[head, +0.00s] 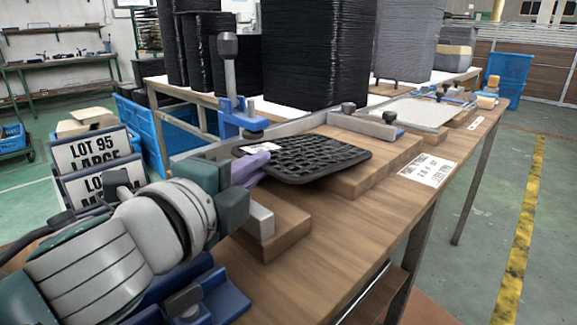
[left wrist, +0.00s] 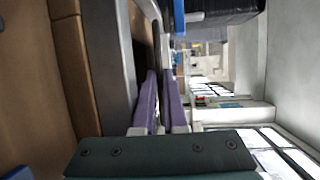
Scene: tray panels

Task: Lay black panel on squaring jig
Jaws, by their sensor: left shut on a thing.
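The black panel (head: 318,158) is a dark grid with a small white label at its left edge. It lies roughly flat over the wooden squaring jig (head: 388,152), near the jig's grey metal fence (head: 312,122). I cannot tell whether it touches the wood. My left gripper (head: 252,168) has purple fingers and is shut on the panel's left edge. In the left wrist view its fingers (left wrist: 160,105) are close together; the panel is hard to make out there. My right gripper is not in view.
A blue clamp with a tall handle (head: 230,85) stands behind the panel. Tall black stacks (head: 318,50) stand at the back. A light grey panel (head: 418,112) lies further right. A paper label (head: 428,169) lies on the table, whose front right is mostly clear.

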